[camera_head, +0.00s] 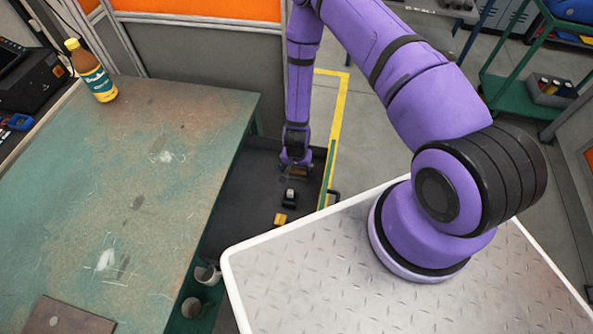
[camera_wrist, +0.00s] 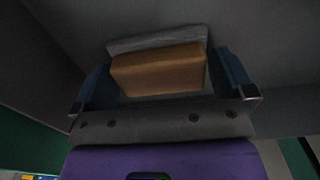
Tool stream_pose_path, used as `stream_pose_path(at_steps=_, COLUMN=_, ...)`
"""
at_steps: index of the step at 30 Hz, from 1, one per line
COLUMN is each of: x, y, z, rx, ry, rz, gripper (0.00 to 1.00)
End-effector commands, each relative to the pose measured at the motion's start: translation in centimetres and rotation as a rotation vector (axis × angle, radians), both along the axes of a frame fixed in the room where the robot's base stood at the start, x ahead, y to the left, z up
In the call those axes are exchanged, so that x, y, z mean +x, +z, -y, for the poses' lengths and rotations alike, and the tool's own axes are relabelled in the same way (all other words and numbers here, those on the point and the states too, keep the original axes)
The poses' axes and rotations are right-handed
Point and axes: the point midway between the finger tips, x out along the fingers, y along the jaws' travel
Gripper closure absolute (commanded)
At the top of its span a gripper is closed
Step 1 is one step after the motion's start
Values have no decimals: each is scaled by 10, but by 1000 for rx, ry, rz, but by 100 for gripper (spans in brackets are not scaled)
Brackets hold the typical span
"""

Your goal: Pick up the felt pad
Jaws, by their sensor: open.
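A block with a tan-brown body and a grey layer along its far side, which looks like the felt pad (camera_wrist: 158,72), lies between my fingers in the wrist view. My gripper (camera_wrist: 160,60) is open, with one blue finger on each side of the block. A gap shows at the right finger; contact at the left is hard to tell. In the head view my gripper (camera_head: 296,166) points down low over the dark tray (camera_head: 252,190), and a small brown part of the pad (camera_head: 299,173) shows beneath it.
A small black item (camera_head: 289,198) and a yellow block (camera_head: 280,219) lie in the tray near my gripper. A bottle (camera_head: 93,72) stands on the table. Tray walls rise close by.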

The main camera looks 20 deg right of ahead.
Motion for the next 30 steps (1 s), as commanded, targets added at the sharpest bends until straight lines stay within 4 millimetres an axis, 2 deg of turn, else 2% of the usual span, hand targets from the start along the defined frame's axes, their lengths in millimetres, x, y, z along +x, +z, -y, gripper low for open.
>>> stream_pose_path(at_steps=2, x=0, y=0, z=0, rx=0, ry=0, rz=0, gripper=0)
stream_pose_path(at_steps=3, x=0, y=0, z=0, rx=0, ry=0, rz=0, gripper=5)
stream_pose_path(at_steps=6, x=0, y=0, z=0, rx=0, ry=0, rz=0, gripper=28)
stream_pose_path(at_steps=10, x=0, y=0, z=0, rx=0, ry=0, rz=0, gripper=33)
stream_pose_path(at_steps=12, x=0, y=0, z=0, rx=0, ry=0, rz=0, gripper=54)
stream_pose_path(at_steps=17, x=0, y=2, z=0, rx=0, ry=0, rz=0, gripper=53)
stream_pose_path(at_steps=22, x=1, y=14, z=0, rx=-1, ry=0, rz=1, gripper=53)
stream_pose_path(at_steps=30, x=1, y=56, z=0, rx=0, ry=2, rz=2, gripper=53)
